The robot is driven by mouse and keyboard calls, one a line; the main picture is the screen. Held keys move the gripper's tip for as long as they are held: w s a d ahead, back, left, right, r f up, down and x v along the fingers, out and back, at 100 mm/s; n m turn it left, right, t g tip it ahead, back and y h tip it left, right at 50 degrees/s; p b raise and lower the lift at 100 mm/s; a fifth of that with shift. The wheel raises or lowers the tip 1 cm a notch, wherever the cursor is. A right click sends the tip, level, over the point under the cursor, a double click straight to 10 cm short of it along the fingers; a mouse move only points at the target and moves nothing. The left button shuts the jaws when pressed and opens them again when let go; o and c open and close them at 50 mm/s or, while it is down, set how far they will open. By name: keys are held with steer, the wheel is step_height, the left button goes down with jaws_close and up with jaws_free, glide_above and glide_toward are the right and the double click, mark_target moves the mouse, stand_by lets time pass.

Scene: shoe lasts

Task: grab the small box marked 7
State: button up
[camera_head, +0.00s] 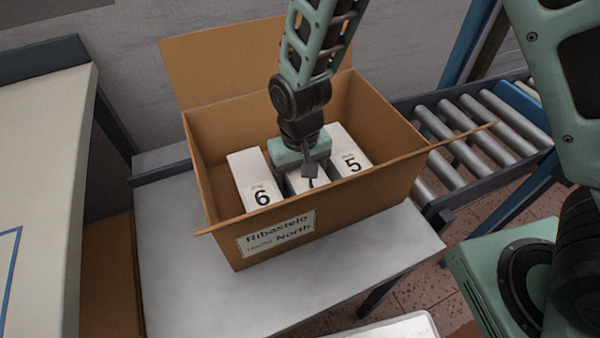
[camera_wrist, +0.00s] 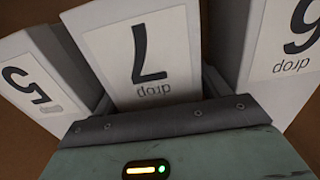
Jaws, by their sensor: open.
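The small white box marked 7 (camera_wrist: 150,50) stands between two others and fills the middle of the wrist view. In the head view, my gripper (camera_head: 308,172) hides most of it, and only part of its label shows. My gripper also shows along the bottom of the wrist view (camera_wrist: 160,125). It is open and down inside the cardboard carton (camera_head: 225,222), right at the box marked 7. The fingertips are mostly hidden, so I cannot tell whether they touch the box.
A white box marked 6 (camera_head: 256,180) stands left of it and one marked 5 (camera_head: 350,160) right of it, both close. The carton's walls and raised back flap (camera_head: 215,65) surround them. The carton sits on a grey table (camera_head: 175,270); a roller conveyor (camera_head: 480,125) runs behind right.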

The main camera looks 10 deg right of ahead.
steer(key=c, duration=0.8)
steer(key=shift+c, duration=0.2)
steer(key=shift+r, duration=0.15)
